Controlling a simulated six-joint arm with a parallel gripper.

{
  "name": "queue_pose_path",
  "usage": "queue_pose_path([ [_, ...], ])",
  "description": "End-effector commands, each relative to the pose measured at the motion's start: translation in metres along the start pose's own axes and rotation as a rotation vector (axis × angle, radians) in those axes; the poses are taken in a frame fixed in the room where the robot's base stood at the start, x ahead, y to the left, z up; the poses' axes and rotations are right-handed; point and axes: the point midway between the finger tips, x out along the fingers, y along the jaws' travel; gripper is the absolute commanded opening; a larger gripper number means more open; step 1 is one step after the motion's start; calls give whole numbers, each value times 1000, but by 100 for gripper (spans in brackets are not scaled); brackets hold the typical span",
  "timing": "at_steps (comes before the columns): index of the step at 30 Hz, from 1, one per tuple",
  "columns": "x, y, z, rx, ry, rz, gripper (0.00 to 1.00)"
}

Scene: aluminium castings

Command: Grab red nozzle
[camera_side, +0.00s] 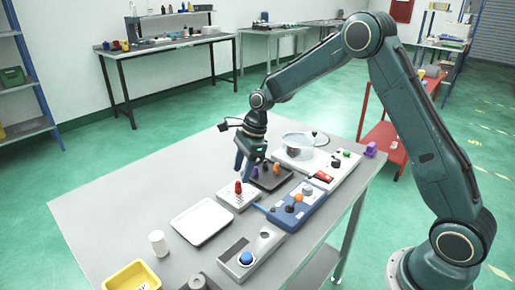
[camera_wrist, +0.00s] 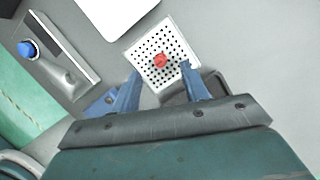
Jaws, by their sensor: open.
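The red nozzle (camera_side: 238,187) stands upright on a white block with a grid of holes (camera_side: 232,201), near the middle of the table. In the wrist view the red nozzle (camera_wrist: 160,60) shows from above on the perforated block (camera_wrist: 149,42). My gripper (camera_side: 244,172) hangs above the block, pointing down. In the wrist view its two blue fingers (camera_wrist: 160,82) are spread wide and empty, and the nozzle appears between and just beyond their tips. The gap in height between tips and nozzle is hard to judge.
A dark tray (camera_side: 272,180) with small coloured parts lies right behind the block. A blue fixture (camera_side: 285,217) is to the right, a white tray (camera_side: 203,221) to the left. A grey fixture with a blue button (camera_side: 246,258) and a yellow bin (camera_side: 130,277) are nearer the front.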

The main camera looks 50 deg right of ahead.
Motion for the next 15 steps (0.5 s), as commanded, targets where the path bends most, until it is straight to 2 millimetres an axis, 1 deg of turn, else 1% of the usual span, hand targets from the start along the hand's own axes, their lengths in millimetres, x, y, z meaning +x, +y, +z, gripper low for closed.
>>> queue_pose_path([
  [5, 2, 0, 0, 0, 0, 1, 45],
  [8, 8, 1, 0, 0, 1, 3, 45],
  [15, 35, 0, 1, 0, 1, 3, 45],
])
